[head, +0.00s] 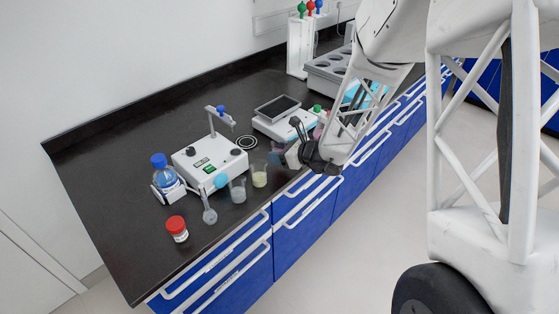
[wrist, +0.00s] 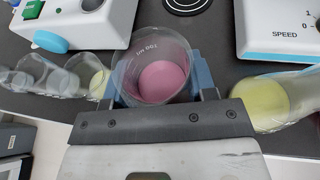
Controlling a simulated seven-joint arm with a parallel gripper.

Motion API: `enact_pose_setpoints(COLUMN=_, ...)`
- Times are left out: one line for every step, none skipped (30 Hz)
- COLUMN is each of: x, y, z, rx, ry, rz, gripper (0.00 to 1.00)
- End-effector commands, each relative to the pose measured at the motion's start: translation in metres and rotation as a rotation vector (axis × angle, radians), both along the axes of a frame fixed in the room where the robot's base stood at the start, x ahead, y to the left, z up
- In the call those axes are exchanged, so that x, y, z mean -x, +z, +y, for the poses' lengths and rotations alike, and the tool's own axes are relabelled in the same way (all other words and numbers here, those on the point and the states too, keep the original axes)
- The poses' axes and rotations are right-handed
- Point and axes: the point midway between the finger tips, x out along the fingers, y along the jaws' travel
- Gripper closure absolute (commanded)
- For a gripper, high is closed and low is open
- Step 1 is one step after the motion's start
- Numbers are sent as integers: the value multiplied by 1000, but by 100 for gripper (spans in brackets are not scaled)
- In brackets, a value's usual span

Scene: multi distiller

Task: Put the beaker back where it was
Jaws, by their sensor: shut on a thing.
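My gripper (head: 310,158) is low over the front edge of the dark counter. In the wrist view, my gripper (wrist: 160,88) has its blue fingers on both sides of a clear beaker (wrist: 157,52) with pink content and is shut on it. The beaker looks upright; whether its base touches the counter is not clear. In the head view it is mostly hidden behind the gripper, with a pinkish part showing at its left. A beaker with yellow content (head: 259,177) stands to the left, and a clear beaker (head: 238,191) beside it.
A white stirrer device (head: 208,160) stands behind the beakers. A scale-like device (head: 277,112) is behind my gripper. In the wrist view, a container with yellow content (wrist: 268,100) stands close to the right finger. A blue-capped bottle (head: 165,177) and red-lidded jar (head: 177,229) are at left.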

Motion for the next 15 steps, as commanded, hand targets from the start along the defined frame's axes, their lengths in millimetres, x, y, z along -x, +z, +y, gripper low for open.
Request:
enact_pose_setpoints(x=-1, y=0, z=0, rx=0, ry=0, rz=0, gripper=77)
enact_pose_setpoints(x=-2, y=0, z=0, rx=0, ry=0, rz=0, gripper=77)
enact_pose_setpoints(x=-2, y=0, z=0, rx=0, ry=0, rz=0, gripper=77)
enact_pose_setpoints(x=-2, y=0, z=0, rx=0, ry=0, rz=0, gripper=77)
enact_pose_setpoints(x=-2, y=0, z=0, rx=0, ry=0, rz=0, gripper=77)
enact_pose_setpoints(x=-2, y=0, z=0, rx=0, ry=0, rz=0, gripper=77)
enact_pose_setpoints(x=-1, y=0, z=0, rx=0, ry=0, rz=0, gripper=77)
enact_pose_setpoints(x=-1, y=0, z=0, rx=0, ry=0, rz=0, gripper=77)
enact_pose_setpoints(x=-1, y=0, z=0, rx=0, ry=0, rz=0, gripper=77)
enact_pose_setpoints(x=-1, y=0, z=0, rx=0, ry=0, rz=0, gripper=77)
enact_pose_setpoints(x=-1, y=-1, z=0, rx=0, ry=0, rz=0, gripper=77)
enact_pose_setpoints(x=-1, y=-1, z=0, rx=0, ry=0, rz=0, gripper=77)
enact_pose_setpoints(x=-1, y=-2, z=0, rx=-1, ry=0, rz=1, gripper=77)
enact_pose_setpoints(x=-1, y=-4, z=0, rx=-1, ry=0, rz=1, gripper=77)
enact_pose_setpoints(x=-1, y=-6, z=0, rx=-1, ry=0, rz=1, gripper=77)
